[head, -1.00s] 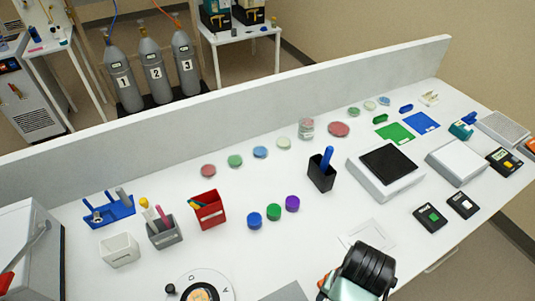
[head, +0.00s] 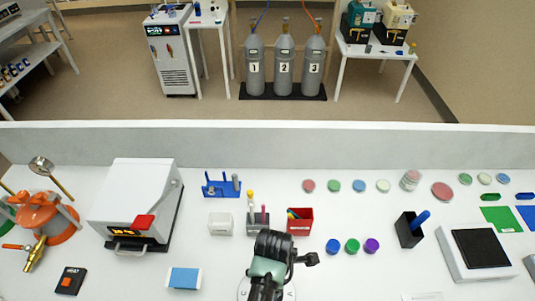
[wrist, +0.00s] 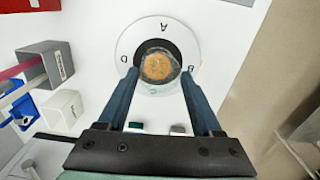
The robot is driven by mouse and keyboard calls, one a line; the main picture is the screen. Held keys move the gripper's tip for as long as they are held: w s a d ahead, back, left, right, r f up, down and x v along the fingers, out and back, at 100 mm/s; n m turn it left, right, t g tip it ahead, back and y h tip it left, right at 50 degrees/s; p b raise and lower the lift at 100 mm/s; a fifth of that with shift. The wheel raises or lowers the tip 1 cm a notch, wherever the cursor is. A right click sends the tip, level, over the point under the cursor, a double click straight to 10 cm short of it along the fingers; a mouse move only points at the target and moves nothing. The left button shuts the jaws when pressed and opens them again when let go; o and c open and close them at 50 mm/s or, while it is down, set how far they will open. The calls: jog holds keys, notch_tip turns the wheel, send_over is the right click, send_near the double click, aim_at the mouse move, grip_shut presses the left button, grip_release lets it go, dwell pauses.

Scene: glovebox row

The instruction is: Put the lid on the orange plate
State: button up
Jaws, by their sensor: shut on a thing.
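The orange plate (wrist: 157,68) sits on a white round disc (wrist: 140,34) lettered A, B and D in the wrist view. My gripper (wrist: 160,73) points down over it, one finger at each side of the plate. The fingers are shut on a clear round lid (wrist: 160,50), faint against the plate, which shows through it. I cannot tell whether the lid touches the plate or hangs above it. In the head view, my arm hides the plate, lid and fingertips; only the edge of the disc (head: 289,292) shows.
A grey pen holder (head: 258,223), white box (head: 222,223) and red bin (head: 299,221) stand behind the disc. Blue, green and purple caps (head: 352,246) lie to the right. A blue-and-white block (head: 184,278) lies to the left. The bench between is clear.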

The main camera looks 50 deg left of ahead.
jog(key=shift+s+a+r+n, duration=0.15)
jog(key=shift+s+a+n, duration=0.35)
jog(key=shift+n, duration=0.4)
notch_tip(320, 180, down, 4)
jog(key=b, duration=0.4)
jog(key=shift+r, duration=0.15)
jog(key=shift+f, duration=0.6)
jog(key=shift+f+p, duration=0.3)
jog(key=shift+f, duration=0.25)
dwell(1.4)
jog(key=o, duration=1.3)
